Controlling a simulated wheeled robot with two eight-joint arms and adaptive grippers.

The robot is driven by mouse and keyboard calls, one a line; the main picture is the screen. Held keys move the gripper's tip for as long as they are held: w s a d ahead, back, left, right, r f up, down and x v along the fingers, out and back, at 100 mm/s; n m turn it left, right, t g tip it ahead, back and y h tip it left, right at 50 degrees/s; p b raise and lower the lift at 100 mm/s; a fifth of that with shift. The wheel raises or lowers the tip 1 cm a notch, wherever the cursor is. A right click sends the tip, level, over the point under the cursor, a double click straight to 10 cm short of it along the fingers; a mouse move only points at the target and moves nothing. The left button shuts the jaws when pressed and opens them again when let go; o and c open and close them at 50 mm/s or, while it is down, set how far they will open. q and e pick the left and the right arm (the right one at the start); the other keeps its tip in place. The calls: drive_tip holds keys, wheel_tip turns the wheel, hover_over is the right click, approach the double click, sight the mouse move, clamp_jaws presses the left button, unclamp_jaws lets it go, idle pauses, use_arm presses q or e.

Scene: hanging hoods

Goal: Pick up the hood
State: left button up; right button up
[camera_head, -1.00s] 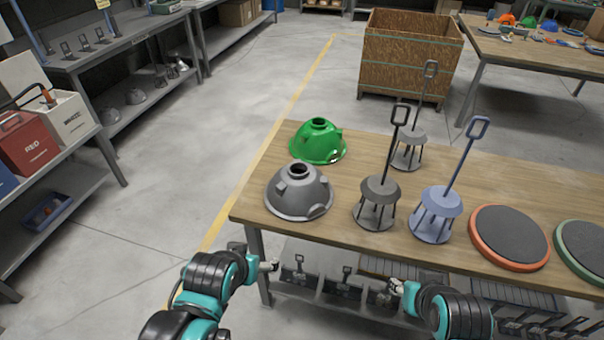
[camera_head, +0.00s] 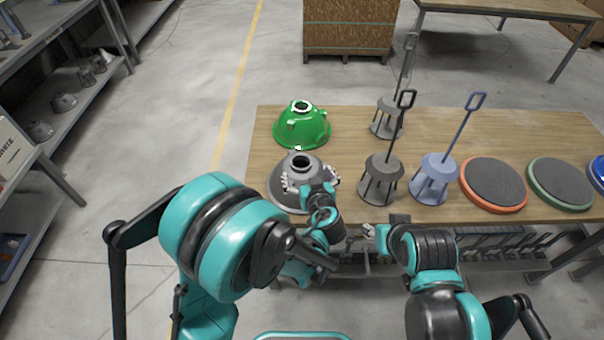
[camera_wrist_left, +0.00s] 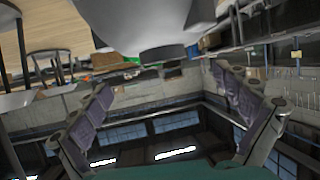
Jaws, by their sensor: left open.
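The grey hood (camera_head: 301,162) sits on the wooden table near its left front corner, its lower front partly hidden by my left arm. My left gripper (camera_head: 311,181) is open at the front of this hood, fingers spread towards it. In the left wrist view the gripper (camera_wrist_left: 162,82) shows both fingers apart with nothing between the tips. A large pale grey rounded shape, likely the hood (camera_wrist_left: 150,25), fills the top middle beyond them. Contact is unclear. A green hood (camera_head: 301,127) sits just behind the grey one. My right gripper (camera_head: 369,231) is by the table's front edge, its jaws too small to judge.
Several handled stands, one dark grey (camera_head: 381,181) and one blue (camera_head: 434,179), stand right of the hoods with tall handles. Flat round discs, one orange-rimmed (camera_head: 493,184), lie farther right. A wooden crate (camera_head: 349,25) stands behind. The table (camera_head: 540,135) has bare room behind the discs.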

sight(299, 158)
use_arm(q)
drive_tip(key=shift+x, duration=1.1)
drive_tip(key=b+x, duration=0.1)
drive_tip(key=x, duration=0.1)
drive_tip(key=b+x, duration=0.1)
drive_tip(key=x, duration=0.2)
drive_tip(key=shift+w+a+f, duration=0.1)
drive_tip(key=shift+a+f, duration=0.05)
drive_tip(key=shift+a, duration=0.1)
drive_tip(key=shift+c, duration=0.9)
drive_tip(key=shift+s, duration=0.25)
clamp_jaws()
